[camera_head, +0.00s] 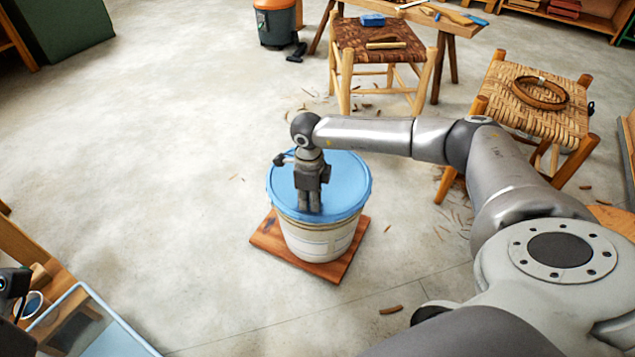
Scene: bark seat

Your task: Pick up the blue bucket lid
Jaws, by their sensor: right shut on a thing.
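The blue bucket lid (345,185) sits on top of a white bucket (318,240), which stands on a square wooden board (345,265) on the floor. My right arm reaches in from the right, and its gripper (310,208) points down onto the lid near its front middle. The fingers are close together and shut at the lid; the gripper hides the exact point of contact. The lid looks level and still rests on the bucket rim. A dark part at the left edge may belong to my left arm, but my left gripper cannot be made out.
A woven stool (378,42) and a workbench (450,22) stand behind the bucket. Another woven stool (530,100) holds a coiled strip at the right. An orange and grey shop vacuum (277,22) stands at the back. Open floor lies left of the bucket.

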